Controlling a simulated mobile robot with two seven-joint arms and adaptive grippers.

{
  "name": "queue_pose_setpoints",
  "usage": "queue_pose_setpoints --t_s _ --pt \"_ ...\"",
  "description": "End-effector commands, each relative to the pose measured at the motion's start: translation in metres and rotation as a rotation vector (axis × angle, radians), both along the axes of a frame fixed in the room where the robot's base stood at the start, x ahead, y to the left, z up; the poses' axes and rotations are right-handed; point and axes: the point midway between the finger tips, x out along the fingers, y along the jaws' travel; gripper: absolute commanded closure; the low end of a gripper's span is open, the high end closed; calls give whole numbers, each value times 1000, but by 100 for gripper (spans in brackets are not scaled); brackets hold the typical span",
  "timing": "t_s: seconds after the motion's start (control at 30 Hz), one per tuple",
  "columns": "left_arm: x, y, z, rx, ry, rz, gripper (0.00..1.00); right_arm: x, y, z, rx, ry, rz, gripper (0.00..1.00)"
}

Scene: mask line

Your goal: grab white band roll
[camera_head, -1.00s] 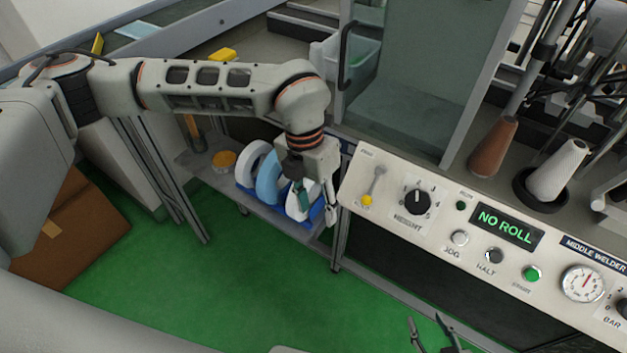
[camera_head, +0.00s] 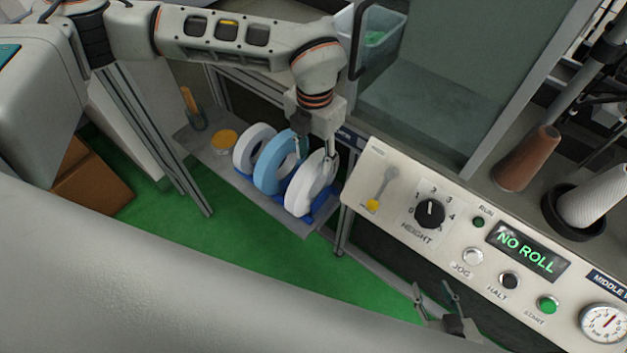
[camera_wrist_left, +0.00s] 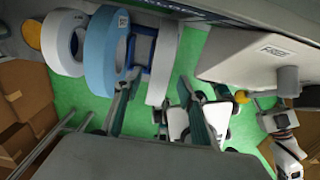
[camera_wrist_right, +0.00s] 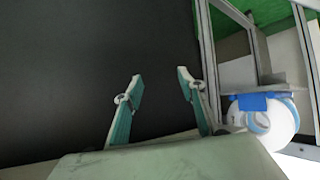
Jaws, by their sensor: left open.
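Two white band rolls and one blue band roll stand upright on a low shelf in the head view. The right white roll (camera_head: 306,188) is at the shelf's right end, the blue roll (camera_head: 266,168) is in the middle, and the other white roll (camera_head: 243,147) is at the left. My left gripper (camera_head: 314,158) is open at the top of the right white roll, with one finger toward the blue roll. In the left wrist view the right white roll (camera_wrist_left: 164,62) shows between the fingers; contact cannot be told. My right gripper (camera_head: 435,292) is open and empty.
The control panel (camera_head: 470,235) with a NO ROLL display stands right of the shelf. A cardboard box (camera_head: 92,185) is on the green floor (camera_head: 240,250). Thread cones (camera_head: 527,158) stand behind the panel.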

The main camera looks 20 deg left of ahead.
Motion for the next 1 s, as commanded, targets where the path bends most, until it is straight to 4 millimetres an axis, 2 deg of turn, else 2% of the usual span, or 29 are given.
queue_pose_setpoints --t_s 0.23,0.5,0.67,1.0 --pt "-4 2 -37 2 6 1 60 6 0 4 1 -14 0 60" --pt "-4 2 -40 1 3 0 60 11 0 9 1 -25 0 60" --pt "-4 2 -40 1 3 0 100 10 0 8 0 -24 0 60" --pt "-4 2 -39 0 2 0 100 8 -1 4 -2 -17 -1 60"
